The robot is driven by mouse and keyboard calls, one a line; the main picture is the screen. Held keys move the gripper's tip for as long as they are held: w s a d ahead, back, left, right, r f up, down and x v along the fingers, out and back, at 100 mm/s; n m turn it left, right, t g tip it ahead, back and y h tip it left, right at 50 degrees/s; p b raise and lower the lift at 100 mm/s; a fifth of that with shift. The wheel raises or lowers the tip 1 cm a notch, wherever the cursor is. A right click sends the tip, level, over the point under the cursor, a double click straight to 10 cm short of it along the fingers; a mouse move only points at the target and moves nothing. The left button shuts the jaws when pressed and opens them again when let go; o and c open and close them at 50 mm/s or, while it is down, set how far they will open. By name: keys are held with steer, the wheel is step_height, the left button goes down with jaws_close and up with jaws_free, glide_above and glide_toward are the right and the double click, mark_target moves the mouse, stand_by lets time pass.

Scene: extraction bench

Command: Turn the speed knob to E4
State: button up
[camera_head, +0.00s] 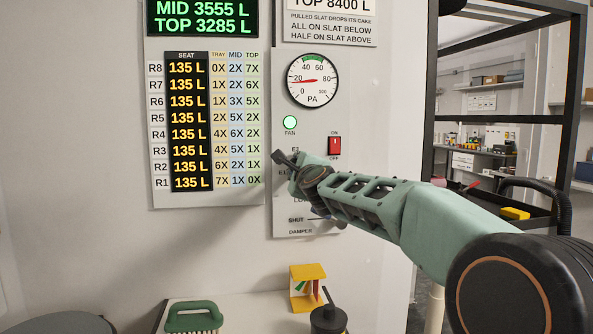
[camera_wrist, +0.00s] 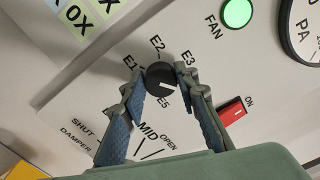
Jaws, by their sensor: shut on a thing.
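The round black speed knob (camera_wrist: 161,75) sits on the pale panel (camera_wrist: 100,85) in the wrist view, among the labels E1, E2, E3 and E5. A short light mark on it points to the right, toward the gap between E3 and E5. The E4 label is not visible; the right finger covers that side. My gripper (camera_wrist: 160,82) has one blue-padded finger on each side of the knob and is shut on it. In the head view my gripper (camera_head: 284,158) reaches the panel from the right and hides the knob.
Above the knob are the lit green FAN lamp (camera_head: 290,122), a red ON/OFF switch (camera_head: 335,146) and a PA gauge (camera_head: 312,80). Below is the damper scale (camera_wrist: 145,150). A green-handled brush (camera_head: 192,318) and a yellow holder (camera_head: 307,289) stand on the bench.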

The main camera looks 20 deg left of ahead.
steer(key=shift+m, duration=0.7)
steer(key=o, duration=1.1)
steer(key=shift+o, duration=0.2)
steer(key=shift+d, duration=0.1)
steer(key=v, duration=1.2)
steer(key=shift+w, duration=0.1)
